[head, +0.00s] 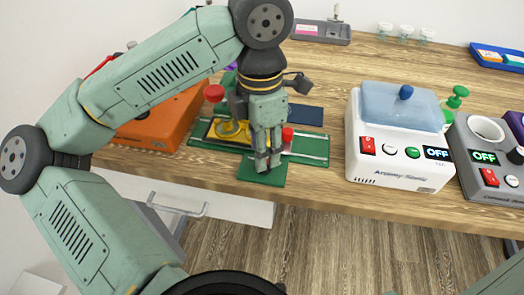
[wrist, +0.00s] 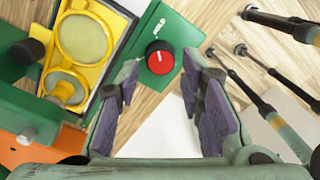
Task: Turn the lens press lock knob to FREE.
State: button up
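The red round knob (wrist: 160,58) sits on a green plate (wrist: 178,25) in the wrist view. A pale mark shows on its face; I cannot tell exactly where it points. In the head view, the press's green base (head: 312,156) is on the table's front part, and the knob is hidden by my gripper. My gripper (head: 264,166) points down over the green plate. In the wrist view its purple-padded fingers are apart, with the knob between their tips.
An orange box (head: 165,125) stands left of the press. A white machine with a blue lid (head: 400,104) and a grey machine (head: 470,130) stand to the right. A red cylinder (head: 288,134) stands close beside my gripper. The table's front edge is near.

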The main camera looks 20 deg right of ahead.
jog(key=shift+f, duration=1.35)
jog(key=shift+c, duration=0.4)
grip_shut()
